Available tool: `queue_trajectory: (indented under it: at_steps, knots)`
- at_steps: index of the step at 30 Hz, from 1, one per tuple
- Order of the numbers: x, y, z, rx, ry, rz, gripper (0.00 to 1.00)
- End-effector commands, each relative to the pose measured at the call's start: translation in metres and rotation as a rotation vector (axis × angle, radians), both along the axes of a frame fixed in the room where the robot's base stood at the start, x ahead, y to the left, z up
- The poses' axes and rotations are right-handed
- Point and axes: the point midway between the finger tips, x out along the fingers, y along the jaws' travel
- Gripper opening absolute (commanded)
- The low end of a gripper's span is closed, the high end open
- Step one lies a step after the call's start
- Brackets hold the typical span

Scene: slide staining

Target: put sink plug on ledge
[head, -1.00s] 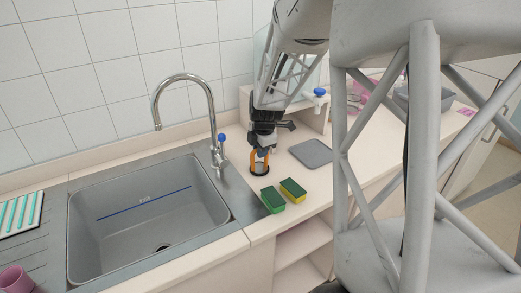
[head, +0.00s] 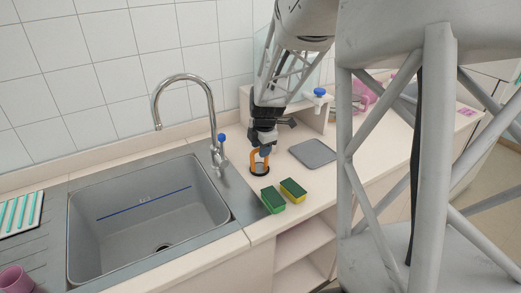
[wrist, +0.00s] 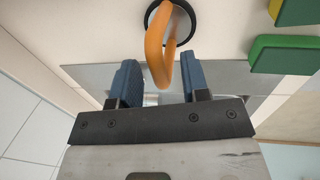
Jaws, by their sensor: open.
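The sink plug is a black disc (wrist: 185,32) with a tall orange loop handle (wrist: 159,45). In the head view the plug (head: 260,169) sits on the pale counter just right of the sink (head: 150,226). My gripper (wrist: 160,84) is open, its two blue fingers apart on either side of the loop's near end in the wrist view. In the head view my gripper (head: 262,152) is directly above the plug, at the top of the loop. A low pale ledge (head: 105,151) runs along the tiled wall behind the sink.
A green sponge (head: 272,200) and a yellow-green sponge (head: 293,190) lie in front of the plug. A grey slab (head: 313,153) lies to its right. The faucet (head: 217,155) stands to its left. A raised shelf with a blue-capped vessel (head: 320,93) is behind.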

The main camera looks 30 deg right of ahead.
Motion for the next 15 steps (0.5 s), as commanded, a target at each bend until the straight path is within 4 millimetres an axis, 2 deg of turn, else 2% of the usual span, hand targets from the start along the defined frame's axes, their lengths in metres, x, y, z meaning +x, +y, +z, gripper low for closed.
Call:
queue_trajectory:
  at_steps: [15]
  knots:
    - [-0.014, 0.0, 0.076, -0.001, -0.001, 0.0, 0.42]
